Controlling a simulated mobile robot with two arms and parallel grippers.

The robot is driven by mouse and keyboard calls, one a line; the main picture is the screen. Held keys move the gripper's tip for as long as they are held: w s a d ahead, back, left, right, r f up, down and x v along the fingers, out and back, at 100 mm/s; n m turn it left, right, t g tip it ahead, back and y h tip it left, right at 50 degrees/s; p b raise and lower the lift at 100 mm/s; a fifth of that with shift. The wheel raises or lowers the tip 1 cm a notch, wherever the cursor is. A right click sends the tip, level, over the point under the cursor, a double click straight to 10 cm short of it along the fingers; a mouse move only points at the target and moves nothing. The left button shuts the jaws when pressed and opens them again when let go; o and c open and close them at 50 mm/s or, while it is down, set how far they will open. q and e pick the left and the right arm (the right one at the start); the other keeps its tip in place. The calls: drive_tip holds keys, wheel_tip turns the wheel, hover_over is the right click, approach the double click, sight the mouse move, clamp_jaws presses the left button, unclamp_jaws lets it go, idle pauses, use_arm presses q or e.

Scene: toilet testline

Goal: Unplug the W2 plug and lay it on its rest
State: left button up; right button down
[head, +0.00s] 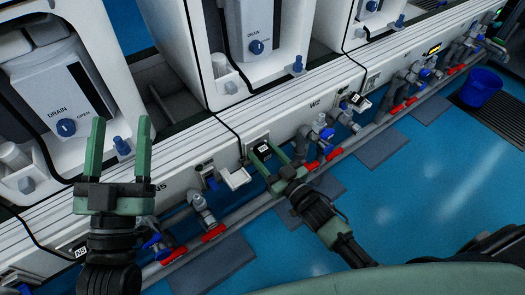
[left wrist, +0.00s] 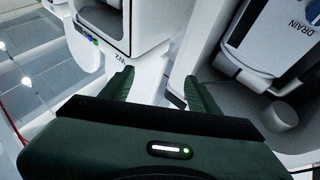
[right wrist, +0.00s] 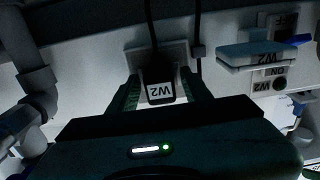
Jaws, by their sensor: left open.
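The W2 plug (right wrist: 160,92) is black with a white label, and a black cord runs from it. It sits against a white socket plate (right wrist: 178,52) on the bench front; the contact itself is hidden. In the head view the W2 plug (head: 263,149) lies between the fingers of my right gripper (head: 268,157). The right fingers stand on either side of it, with narrow gaps showing. The rest, a small W2-labelled shelf (right wrist: 252,55), also shows in the head view (head: 236,178), empty, left of the plug. My left gripper (head: 120,150) is open and empty.
White toilet units with DRAIN knobs (head: 256,47) stand along the bench. Pipes with red and blue valves (head: 310,165) run below the bench front, close to my right gripper. Another labelled black plug (head: 355,99) is further right. The blue floor (head: 400,200) is mostly clear.

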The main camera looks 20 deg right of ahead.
drive_tip(key=c, duration=0.6)
unclamp_jaws()
drive_tip(key=shift+s+d, duration=0.1)
drive_tip(key=shift+s, duration=0.1)
drive_tip(key=p+v, duration=0.2)
drive_tip(key=v, duration=0.4)
drive_tip(key=shift+s, duration=0.3)
use_arm(q)
wheel_tip(320, 180, down, 9)
drive_tip(key=w+g+y, duration=0.1)
drive_tip(key=g+y, duration=0.1)
drive_tip(key=g, duration=0.3)
drive_tip(key=shift+w+a, duration=0.25)
drive_tip(key=shift+a, duration=0.15)
use_arm(e)
drive_tip(key=shift+s+d, duration=0.2)
drive_tip(key=shift+s, duration=0.15)
use_arm(q)
drive_tip(key=shift+c, duration=0.3)
use_arm(e)
wheel_tip(320, 180, up, 21)
drive_tip(key=m+h, duration=0.1)
drive_tip(key=h, duration=0.1)
hover_over(268, 158)
drive_tip(key=s+a, duration=0.1)
drive_tip(key=s, duration=0.7)
drive_tip(key=shift+a+f, duration=0.1)
